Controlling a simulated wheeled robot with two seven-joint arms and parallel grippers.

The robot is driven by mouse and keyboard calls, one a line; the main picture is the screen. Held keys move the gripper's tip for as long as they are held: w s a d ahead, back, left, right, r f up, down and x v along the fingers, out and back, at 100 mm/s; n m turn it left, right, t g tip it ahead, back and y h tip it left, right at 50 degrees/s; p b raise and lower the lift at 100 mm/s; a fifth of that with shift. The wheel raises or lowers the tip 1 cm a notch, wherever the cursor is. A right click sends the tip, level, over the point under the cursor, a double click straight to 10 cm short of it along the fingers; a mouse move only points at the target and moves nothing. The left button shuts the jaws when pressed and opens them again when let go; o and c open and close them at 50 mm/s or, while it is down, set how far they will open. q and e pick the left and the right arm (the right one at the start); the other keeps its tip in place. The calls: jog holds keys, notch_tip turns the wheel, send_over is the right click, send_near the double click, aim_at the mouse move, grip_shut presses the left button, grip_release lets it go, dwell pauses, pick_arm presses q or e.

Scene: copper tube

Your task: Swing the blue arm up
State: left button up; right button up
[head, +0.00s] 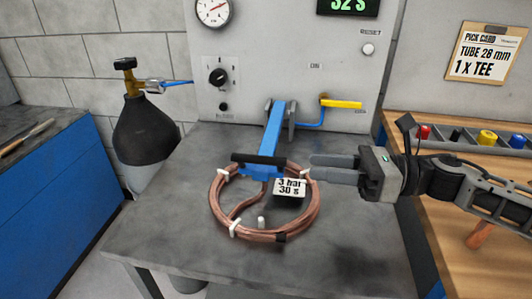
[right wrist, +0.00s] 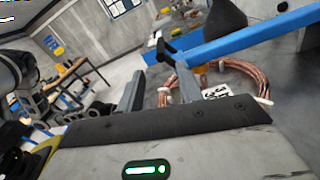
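The blue arm (head: 272,130) runs from a grey bracket (head: 290,115) at the back of the bench toward me, lowered over the copper coil (head: 225,215). A black handle bar (head: 258,159) crosses its near end. My right gripper (head: 313,168) is open and empty, just right of the handle, its fingers pointing left; I see no contact. In the right wrist view the blue arm (right wrist: 235,38) crosses the upper part, with its black handle (right wrist: 163,50) beyond the spread fingers (right wrist: 162,78). My left gripper is not in view.
A tag (head: 290,187) reading 3 bar 30 s lies by the coil. A dark gas bottle (head: 145,130) stands left, and a yellow-handled valve (head: 341,103) sits on the panel behind. A wooden bench (head: 470,220) is right. The front of the grey bench is clear.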

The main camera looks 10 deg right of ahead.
aim_at(266, 157)
jog(key=p+x, duration=0.2)
jog(key=x, duration=0.8)
jog(key=shift+w+a+f, duration=0.1)
jog(key=shift+p, duration=0.3)
grip_shut()
